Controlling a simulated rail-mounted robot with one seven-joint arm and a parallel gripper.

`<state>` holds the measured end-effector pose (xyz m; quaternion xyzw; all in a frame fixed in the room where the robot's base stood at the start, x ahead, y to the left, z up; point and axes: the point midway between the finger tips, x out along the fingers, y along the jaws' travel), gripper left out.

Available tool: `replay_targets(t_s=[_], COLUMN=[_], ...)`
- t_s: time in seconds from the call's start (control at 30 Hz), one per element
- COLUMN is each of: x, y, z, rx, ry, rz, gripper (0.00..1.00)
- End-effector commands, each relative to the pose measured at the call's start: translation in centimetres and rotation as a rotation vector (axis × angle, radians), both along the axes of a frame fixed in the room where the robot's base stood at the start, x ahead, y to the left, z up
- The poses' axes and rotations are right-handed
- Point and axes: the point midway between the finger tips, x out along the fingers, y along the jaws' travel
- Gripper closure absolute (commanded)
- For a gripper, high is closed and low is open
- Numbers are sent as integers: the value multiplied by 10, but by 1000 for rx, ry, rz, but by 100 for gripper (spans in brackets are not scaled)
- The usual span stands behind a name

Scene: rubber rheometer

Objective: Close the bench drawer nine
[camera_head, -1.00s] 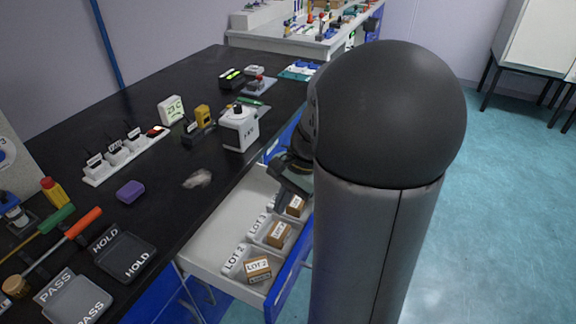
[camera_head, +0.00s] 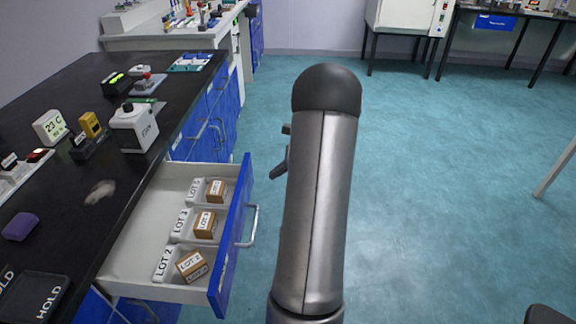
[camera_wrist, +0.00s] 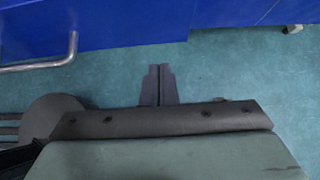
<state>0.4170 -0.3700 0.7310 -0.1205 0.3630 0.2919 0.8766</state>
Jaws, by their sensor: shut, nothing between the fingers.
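The open bench drawer (camera_head: 231,244) has a blue front and a white inside, and it sticks out from under the black bench. Its metal handle (camera_head: 253,226) is on the outer face. A blue front with a handle (camera_wrist: 72,50) shows at the upper left in the wrist view. My gripper (camera_head: 275,172) is to the right of the drawer front, apart from it and partly hidden behind my arm. In the wrist view my gripper's fingers (camera_wrist: 158,72) are together and empty over the floor.
Three brown boxes, one of them a LOT 2 box (camera_head: 191,265), sit in white trays in the drawer. Closed blue bench drawers (camera_head: 212,120) lie beyond. Instruments stand on the black bench top (camera_head: 120,180).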

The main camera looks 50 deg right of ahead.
Motion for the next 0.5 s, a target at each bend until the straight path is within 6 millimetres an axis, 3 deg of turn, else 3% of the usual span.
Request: replay_targets(t_s=[0.1, 0.3, 0.5], x=[14, 36, 42], y=[12, 27, 32], z=[-16, -13, -13], rx=[1, -1, -1], ry=[0, 0, 0], rz=[4, 4, 1], gripper=[100, 100, 100])
